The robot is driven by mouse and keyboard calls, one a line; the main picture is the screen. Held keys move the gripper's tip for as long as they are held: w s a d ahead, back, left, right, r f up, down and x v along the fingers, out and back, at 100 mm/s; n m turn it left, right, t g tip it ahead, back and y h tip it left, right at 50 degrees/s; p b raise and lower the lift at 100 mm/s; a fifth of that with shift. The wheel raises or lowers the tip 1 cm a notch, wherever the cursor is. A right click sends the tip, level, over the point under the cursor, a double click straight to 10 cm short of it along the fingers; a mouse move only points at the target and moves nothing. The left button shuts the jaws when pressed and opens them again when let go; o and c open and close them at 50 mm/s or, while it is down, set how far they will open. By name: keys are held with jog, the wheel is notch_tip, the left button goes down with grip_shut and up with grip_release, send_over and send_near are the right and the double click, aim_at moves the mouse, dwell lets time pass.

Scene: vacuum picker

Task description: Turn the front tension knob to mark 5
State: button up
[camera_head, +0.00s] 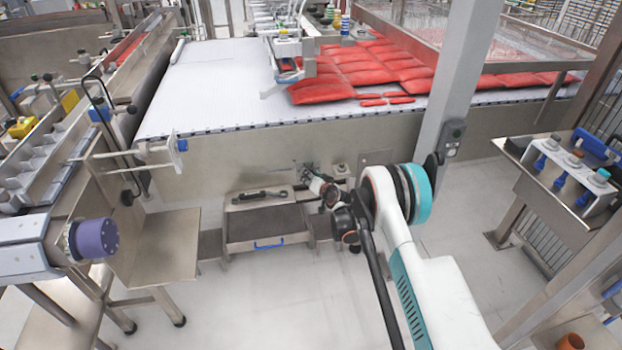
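My arm reaches from the lower right toward the front side panel (230,160) of the white conveyor. My gripper (308,174) is at the panel, small and far off. Its fingers are at or close to a small fitting on the panel, which may be the front tension knob. The gripper mostly hides that fitting, and I cannot tell whether they touch. No scale or mark 5 is readable. A second small fitting (341,170) sits on the panel just right of the gripper. A large purple knob (95,238) sits on the machine at the left.
Red packs (375,68) lie on the white conveyor belt (215,85). A side stand (560,175) is at the right. The floor in front is clear.

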jog(key=shift+m+y, duration=0.5)
jog(key=shift+m, duration=0.3)
jog(key=o, duration=1.1)
jog(key=shift+f, duration=0.1)
jog(key=shift+c, duration=0.2)
jog(key=shift+d, duration=0.15)
jog(key=v, duration=1.2)
